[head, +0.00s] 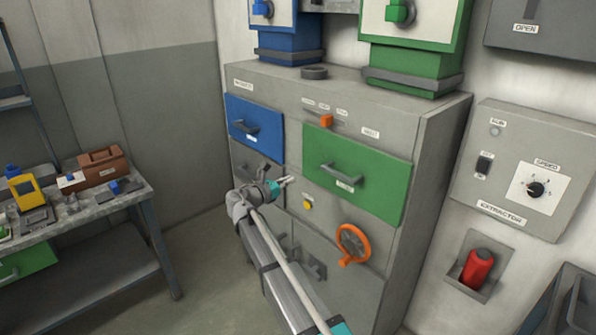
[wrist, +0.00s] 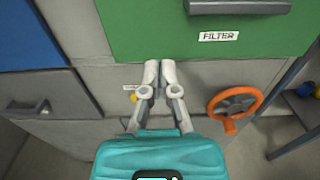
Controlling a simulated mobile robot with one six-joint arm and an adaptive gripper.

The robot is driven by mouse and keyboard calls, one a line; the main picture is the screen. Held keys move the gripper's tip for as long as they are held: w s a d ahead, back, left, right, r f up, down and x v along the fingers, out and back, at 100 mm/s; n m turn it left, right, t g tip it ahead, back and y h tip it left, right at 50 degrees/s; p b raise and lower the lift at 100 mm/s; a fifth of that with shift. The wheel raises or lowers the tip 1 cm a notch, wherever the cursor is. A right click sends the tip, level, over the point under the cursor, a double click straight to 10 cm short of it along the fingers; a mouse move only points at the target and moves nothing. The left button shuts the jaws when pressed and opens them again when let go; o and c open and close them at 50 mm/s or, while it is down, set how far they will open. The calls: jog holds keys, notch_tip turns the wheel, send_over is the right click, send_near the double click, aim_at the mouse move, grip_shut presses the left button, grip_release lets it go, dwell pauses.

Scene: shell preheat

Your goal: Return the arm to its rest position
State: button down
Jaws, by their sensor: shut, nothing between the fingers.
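My arm reaches up from the bottom of the head view to the front of a grey cabinet (head: 440,150). I cannot tell whether the fingertips touch the cabinet.
The blue drawer (head: 240,112) and green drawer (head: 385,185) have grey handles. An orange handwheel (head: 352,243) and a yellow button (head: 308,205) are close to my gripper. A workbench (head: 130,195) stands left; an extractor panel (head: 515,205) is on the right wall.

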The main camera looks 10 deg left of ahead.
jog(key=s+d+f+m+g+y+p, duration=0.1)
jog(key=s+d+f+m+g, duration=0.3)
jog(key=d, duration=0.5)
jog(key=s+d+f+m+g+y+p, duration=0.1)
jog(key=s+d+f+m+g, duration=0.15)
jog(key=d+m, duration=0.5)
jog(key=s+d+f+m+g+p, duration=0.1)
jog(key=s+d+f+m+g, duration=0.2)
jog(key=d, duration=0.7)
jog(key=s+d+f+m+g+y+p, duration=0.1)
jog(key=s+d+m+g+y, duration=0.1)
jog(key=s+d+m+y, duration=0.2)
jog(key=s+d+f+m+g+y+p, duration=0.1)
jog(key=s+d+f+m+g+y, duration=0.1)
jog(key=s+m, duration=0.8)
jog(key=s+d+g+y, duration=0.1)
jog(key=s+d+y, duration=0.1)
jog(key=s+d, duration=0.1)
jog(key=shift+s+d+f+y, duration=0.25)
jog(key=shift+s+y, duration=0.15)
jog(key=shift+s, duration=0.4)
